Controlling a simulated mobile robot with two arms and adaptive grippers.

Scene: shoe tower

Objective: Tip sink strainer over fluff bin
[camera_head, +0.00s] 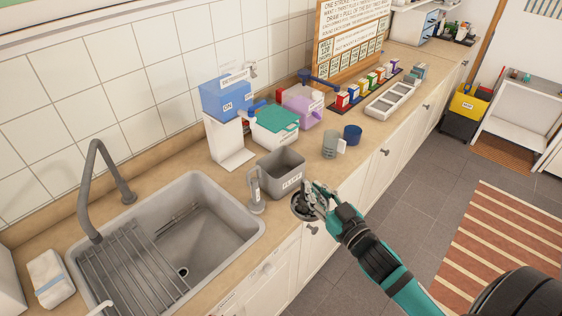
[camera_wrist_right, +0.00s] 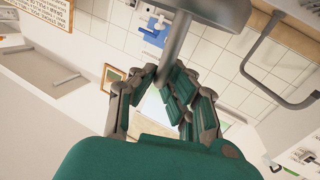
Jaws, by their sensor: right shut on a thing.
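The sink strainer (camera_head: 300,208) is a small round grey piece at the counter's front edge in the head view. My right gripper (camera_head: 314,197) is shut on it. In the wrist view the gripper's fingers (camera_wrist_right: 165,85) close around the strainer's grey stem (camera_wrist_right: 176,42), with its wide disc (camera_wrist_right: 205,10) at the top edge. The fluff bin (camera_head: 283,178) is a grey open box with a label on the counter, just behind and left of the gripper. The strainer is beside the bin, not over its opening. The left gripper is not in view.
A grey sink (camera_head: 238,211) with a drain rack and tap is at left. The floor in front is clear.

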